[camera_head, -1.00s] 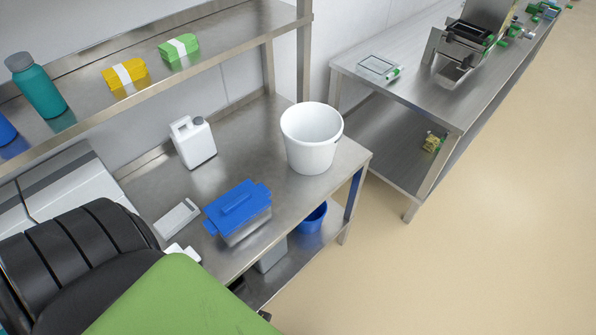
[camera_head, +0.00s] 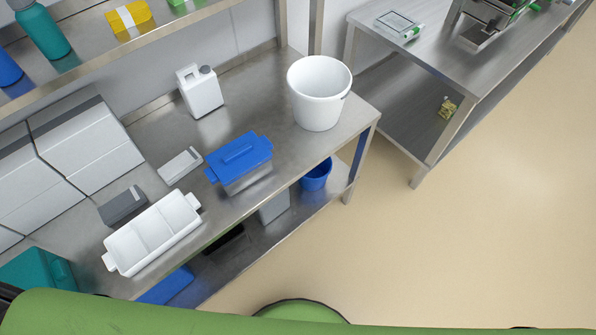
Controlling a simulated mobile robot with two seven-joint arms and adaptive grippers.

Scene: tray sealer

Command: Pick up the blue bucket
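The blue bucket (camera_head: 317,176) stands on the lower shelf of the steel table, near its right end. The table top above hides part of it. No gripper shows in the head view, so I cannot see whether either one is open or shut.
On the table top (camera_head: 258,97) stand a white bucket (camera_head: 318,100), a white jug (camera_head: 201,94), a blue-lidded container (camera_head: 240,160) and a white tray (camera_head: 152,234). The table's right front leg (camera_head: 361,165) is close to the blue bucket. The floor (camera_head: 450,250) at right is clear.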

